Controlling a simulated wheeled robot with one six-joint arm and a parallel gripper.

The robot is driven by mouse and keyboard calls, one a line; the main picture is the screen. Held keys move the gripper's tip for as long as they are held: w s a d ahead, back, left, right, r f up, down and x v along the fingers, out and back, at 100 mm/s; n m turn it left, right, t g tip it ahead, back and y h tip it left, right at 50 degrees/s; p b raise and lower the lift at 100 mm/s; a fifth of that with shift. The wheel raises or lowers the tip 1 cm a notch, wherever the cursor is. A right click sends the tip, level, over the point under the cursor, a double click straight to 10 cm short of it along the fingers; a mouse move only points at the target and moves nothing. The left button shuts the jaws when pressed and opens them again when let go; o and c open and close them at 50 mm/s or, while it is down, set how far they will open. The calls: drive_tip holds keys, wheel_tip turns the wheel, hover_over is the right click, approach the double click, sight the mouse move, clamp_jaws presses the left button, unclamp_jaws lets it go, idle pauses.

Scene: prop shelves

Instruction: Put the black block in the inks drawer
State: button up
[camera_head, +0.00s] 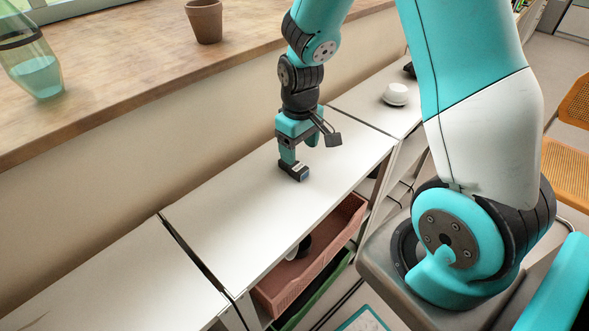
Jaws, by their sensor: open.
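My gripper (312,156) is open above the white top of the middle shelf unit (235,215). A small dark object (409,69) shows at the far end of the shelf top, partly cut off by my arm. A pink-red drawer (325,250) stands pulled out below the shelf top, with a black and a white item inside. No drawer label is readable, so I cannot tell which is for inks.
A white round object (395,94) sits on the far shelf top. A green drawer (322,292) shows under the pink-red one. A wooden sill (130,85) along the wall holds a terracotta pot (204,20) and a glass vase (35,70). An orange chair (572,165) is at right.

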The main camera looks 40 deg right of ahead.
sight(298, 167)
drive_tip(key=shift+s+a+f, duration=0.1)
drive_tip(key=shift+a+f, duration=0.05)
drive_tip(key=shift+f, duration=1.4)
drive_tip(key=shift+s+a+f, duration=0.1)
drive_tip(key=shift+a+f, duration=0.05)
drive_tip(key=shift+f, duration=1.4)
drive_tip(key=shift+w, duration=0.1)
drive_tip(key=c, duration=1.1)
drive_tip(key=shift+r, duration=0.1)
